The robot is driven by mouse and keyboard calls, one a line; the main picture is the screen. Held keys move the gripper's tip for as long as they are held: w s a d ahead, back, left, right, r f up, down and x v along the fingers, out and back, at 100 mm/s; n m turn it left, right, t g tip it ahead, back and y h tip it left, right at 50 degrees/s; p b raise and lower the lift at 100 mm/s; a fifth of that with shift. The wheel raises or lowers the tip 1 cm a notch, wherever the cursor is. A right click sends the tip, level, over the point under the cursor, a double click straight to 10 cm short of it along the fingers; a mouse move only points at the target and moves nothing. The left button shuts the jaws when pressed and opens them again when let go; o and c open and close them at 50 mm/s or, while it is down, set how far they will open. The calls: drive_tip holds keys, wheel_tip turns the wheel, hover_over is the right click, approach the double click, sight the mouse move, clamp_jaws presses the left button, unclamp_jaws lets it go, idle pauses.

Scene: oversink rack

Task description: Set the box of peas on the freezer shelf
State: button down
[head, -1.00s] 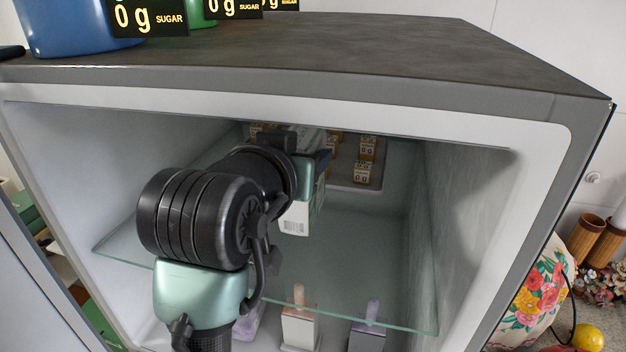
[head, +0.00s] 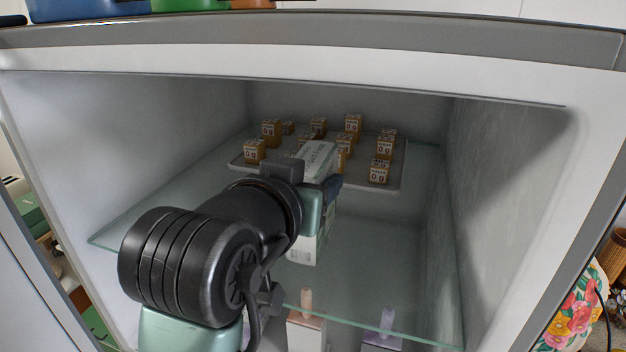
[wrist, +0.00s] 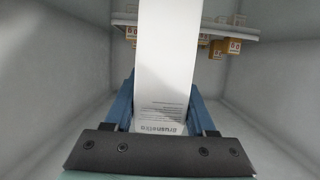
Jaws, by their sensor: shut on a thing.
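A white box with printed text (head: 318,160) is held in my gripper (head: 318,188), inside the freezer compartment. In the wrist view the white box (wrist: 167,70) stands between the two blue fingers of my gripper (wrist: 164,108), which are shut on it. Its print there is too small to confirm peas. In the head view my wrist hides part of the box, and its lower end with a barcode shows below the gripper. The glass freezer shelf (head: 385,265) spans the compartment. I cannot tell whether the box touches the glass.
A white tray (head: 398,160) with several small brown-and-white boxes (head: 254,151) is at the back. Bottles with pink (head: 306,303) and lilac (head: 387,320) tops stand below the glass. Grey walls (head: 505,200) enclose the space. Bare glass lies to the right of my gripper.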

drive_tip(key=shift+s+f, duration=0.1)
drive_tip(key=shift+c, duration=2.4)
unclamp_jaws()
drive_tip(key=shift+o, duration=1.3)
drive_tip(key=shift+w, duration=0.2)
drive_tip(key=shift+s+a+r, duration=0.1)
drive_tip(key=shift+s+r, duration=0.15)
drive_tip(key=shift+s, duration=0.05)
drive_tip(key=b+v, duration=0.3)
drive_tip(key=v, duration=0.8)
drive_tip(key=shift+s, duration=0.25)
